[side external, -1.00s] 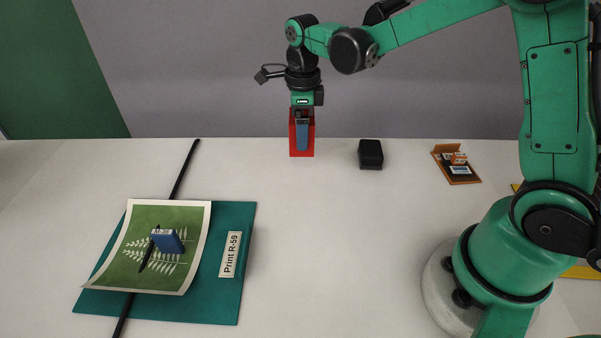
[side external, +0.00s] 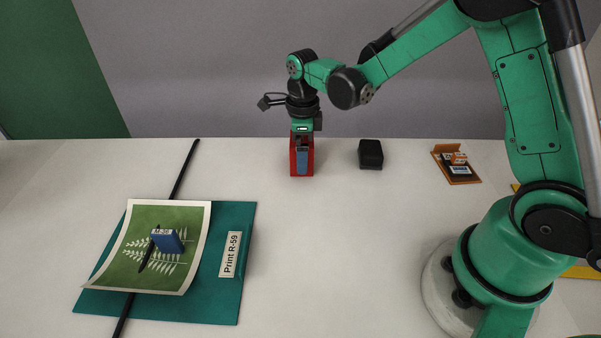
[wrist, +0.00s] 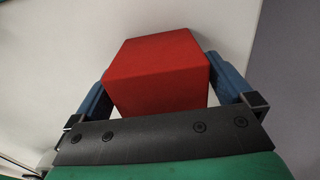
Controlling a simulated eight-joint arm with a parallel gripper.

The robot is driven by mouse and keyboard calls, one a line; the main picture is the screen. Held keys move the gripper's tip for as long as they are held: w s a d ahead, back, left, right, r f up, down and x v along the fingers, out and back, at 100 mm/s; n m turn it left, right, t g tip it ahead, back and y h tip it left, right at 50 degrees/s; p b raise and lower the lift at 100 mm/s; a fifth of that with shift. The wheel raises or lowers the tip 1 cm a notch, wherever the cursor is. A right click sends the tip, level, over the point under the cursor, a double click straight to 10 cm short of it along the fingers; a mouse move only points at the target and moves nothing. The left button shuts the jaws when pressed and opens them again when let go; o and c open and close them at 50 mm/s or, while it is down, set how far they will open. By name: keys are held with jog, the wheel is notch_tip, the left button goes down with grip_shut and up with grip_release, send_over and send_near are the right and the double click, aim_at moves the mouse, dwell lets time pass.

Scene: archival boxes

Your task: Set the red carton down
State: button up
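The red carton (side external: 293,163) is upright between the fingers of my gripper (side external: 302,160) at the back middle of the white table. In the wrist view the red carton (wrist: 155,70) fills the space between the two blue fingers of my gripper (wrist: 165,90), one on each side of it. The gripper is shut on the carton. The carton's lower end is close to the table top; I cannot tell whether it touches.
A black box (side external: 370,154) stands just right of the carton. An orange tray (side external: 462,178) with small items lies farther right. At left, a teal folder (side external: 205,308) bears a curled green print (side external: 178,219) with a blue box (side external: 167,241) on it. The middle table is clear.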

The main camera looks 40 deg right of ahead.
jog(key=shift+r, duration=0.1)
notch_tip(320, 180, up, 11)
jog(key=shift+r, duration=0.1)
jog(key=s+a+n+t, duration=0.1)
jog(key=s+n+t, duration=0.2)
jog(key=n, duration=1)
jog(key=s+a+n+t, duration=0.1)
jog(key=s+n+t, duration=0.3)
jog(key=n, duration=1)
jog(key=s, duration=0.3)
jog(key=shift+s, duration=0.2)
